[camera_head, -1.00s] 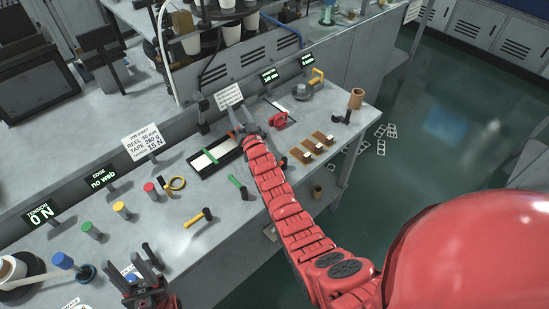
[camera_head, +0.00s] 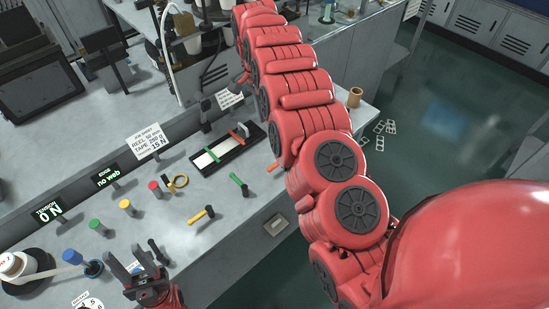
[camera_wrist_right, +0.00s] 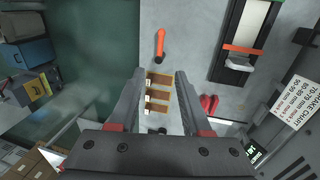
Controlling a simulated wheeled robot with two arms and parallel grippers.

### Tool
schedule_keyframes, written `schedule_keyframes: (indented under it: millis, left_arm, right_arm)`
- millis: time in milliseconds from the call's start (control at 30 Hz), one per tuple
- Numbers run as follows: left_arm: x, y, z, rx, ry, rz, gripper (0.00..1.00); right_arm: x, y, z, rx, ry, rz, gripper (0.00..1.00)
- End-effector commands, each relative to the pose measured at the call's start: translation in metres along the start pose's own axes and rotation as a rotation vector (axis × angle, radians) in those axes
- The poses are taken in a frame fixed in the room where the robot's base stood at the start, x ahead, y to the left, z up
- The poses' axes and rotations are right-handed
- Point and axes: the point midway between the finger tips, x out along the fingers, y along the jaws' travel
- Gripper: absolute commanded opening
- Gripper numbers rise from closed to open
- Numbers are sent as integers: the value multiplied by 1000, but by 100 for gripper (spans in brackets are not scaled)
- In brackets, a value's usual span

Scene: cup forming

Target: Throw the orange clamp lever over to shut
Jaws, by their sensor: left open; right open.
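The orange lever (camera_head: 275,167) shows partly in the head view, beside my right arm at the bench's front edge. In the right wrist view the lever (camera_wrist_right: 160,42) lies along the bench from a dark pivot, ahead of my fingertips and apart from them. An orange bar (camera_wrist_right: 240,48) crosses the black-framed strip plate (camera_wrist_right: 224,68), which also shows in the head view (camera_head: 247,155). My right gripper (camera_wrist_right: 160,78) is open and empty, above wooden blocks; the arm hides it in the head view. My left gripper (camera_head: 136,262) is open and empty at the lower left.
Wooden blocks (camera_wrist_right: 158,97) and a red object (camera_wrist_right: 209,103) lie near my right gripper. Coloured knobs and a tape reel (camera_head: 22,268) stand at left.

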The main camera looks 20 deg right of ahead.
Motion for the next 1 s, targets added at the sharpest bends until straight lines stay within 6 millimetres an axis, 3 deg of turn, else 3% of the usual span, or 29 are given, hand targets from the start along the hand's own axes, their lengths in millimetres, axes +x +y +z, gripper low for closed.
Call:
schedule_keyframes:
  millis: [167,600,800,1000]
  left_arm:
    - [12,-1,-2,0,0,0,45]
    - [54,-3,-9,0,0,0,45]
    - [64,-3,-11,0,0,0,45]
    - [64,-3,-11,0,0,0,45]
  right_arm:
    - [15,2,0,2,-3,6,48]
    - [113,3,0,1,0,4,48]
    - [144,2,0,-1,1,1,48]
    - [164,0,-2,1,3,0,48]
